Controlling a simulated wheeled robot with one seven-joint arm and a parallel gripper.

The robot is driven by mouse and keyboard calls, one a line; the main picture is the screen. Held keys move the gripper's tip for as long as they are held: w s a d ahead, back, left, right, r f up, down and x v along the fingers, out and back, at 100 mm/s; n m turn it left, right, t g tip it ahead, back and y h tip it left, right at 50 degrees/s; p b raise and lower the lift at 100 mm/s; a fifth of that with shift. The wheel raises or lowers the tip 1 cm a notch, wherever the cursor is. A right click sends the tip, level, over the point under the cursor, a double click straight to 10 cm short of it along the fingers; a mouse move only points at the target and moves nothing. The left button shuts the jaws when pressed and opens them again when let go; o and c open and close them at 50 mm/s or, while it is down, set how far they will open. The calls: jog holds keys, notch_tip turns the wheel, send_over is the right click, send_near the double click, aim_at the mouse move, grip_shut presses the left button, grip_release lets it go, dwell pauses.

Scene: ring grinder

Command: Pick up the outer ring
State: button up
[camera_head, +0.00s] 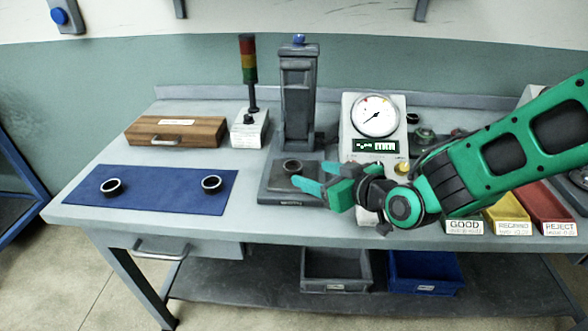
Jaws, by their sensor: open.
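Two dark rings lie on the blue mat: a left ring (111,187) and a right ring (212,184). A third dark ring (292,166) sits on the grey base plate (285,198) of the upright fixture. The picture does not show which is the outer ring. My green gripper (311,176) is open, its fingers pointing left over the right part of the base plate. It is just right of the third ring, with nothing seen between the fingers. I cannot tell its exact height above the plate.
The grey fixture column (298,100) rises behind the third ring. A dial gauge (375,116) stands behind my gripper. A signal tower (249,75) and wooden box (176,131) stand at the back left. Green, yellow (508,213) and red bins are at right. The blue mat (160,190) has free room.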

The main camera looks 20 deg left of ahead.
aim_at(289, 165)
jog(key=shift+x, duration=0.85)
jog(key=x, duration=0.4)
jog(key=shift+s+a+r, duration=0.15)
jog(key=shift+a+r, duration=0.05)
jog(key=shift+a, duration=0.25)
jog(key=shift+w+a+f, duration=0.15)
jog(key=shift+w+a, duration=0.15)
jog(key=shift+a, duration=0.05)
jog(key=c, duration=1.3)
